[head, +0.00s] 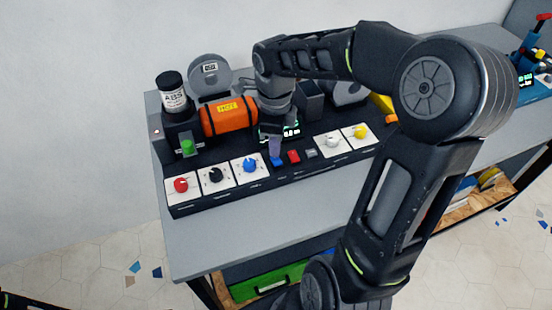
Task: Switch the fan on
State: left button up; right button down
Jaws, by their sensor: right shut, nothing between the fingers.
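A black control panel (235,197) runs along the front of the grey table. From left to right it carries a red knob (181,185), a black knob (215,174), a blue knob (249,165), a blue switch (277,161), a red switch (294,156), a grey switch (311,153), a white knob (332,141) and a yellow knob (360,131). The labels are too small to read, so I cannot tell which is the fan's. My right gripper (275,147) is shut and empty, pointing down right at the blue switch; contact cannot be told. My left gripper is out of view.
Behind the panel stand an orange cylinder marked HOT (228,117), a black-lidded ABS jar (172,93), a green button (187,147) and a grey spool (209,72). My right arm covers the table's right middle. A green bin (262,285) sits below.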

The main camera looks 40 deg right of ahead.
aim_at(275, 159)
jog(key=shift+r+p, duration=1.45)
jog(key=shift+r, duration=1.2)
